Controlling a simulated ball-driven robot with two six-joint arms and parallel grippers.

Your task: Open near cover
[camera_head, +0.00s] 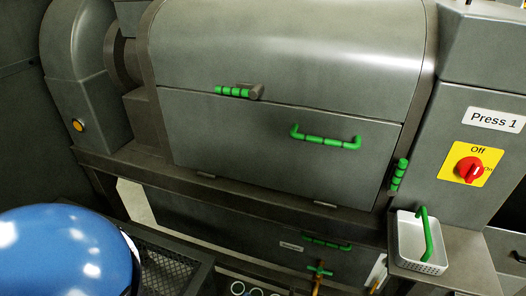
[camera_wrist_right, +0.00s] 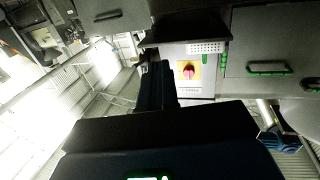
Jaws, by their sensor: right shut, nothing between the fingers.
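The near cover (camera_head: 270,135) is the flat grey front panel of the press in the head view, and it looks closed. A green bar handle (camera_head: 326,138) is on its upper right part and also shows in the right wrist view (camera_wrist_right: 268,71). A green-gripped latch (camera_head: 235,91) lies at its top edge, left of middle. Another green-gripped latch (camera_head: 398,175) is at its right edge. My right gripper (camera_wrist_right: 158,82) shows only in the right wrist view, as dark fingers, shut and empty, apart from the cover.
A red rotary switch (camera_head: 468,168) on a yellow plate is on the right housing, under the "Press 1" label (camera_head: 497,119). A white basket (camera_head: 418,243) with a green handle stands below it. A lower panel with a green handle (camera_head: 326,243) is under the cover.

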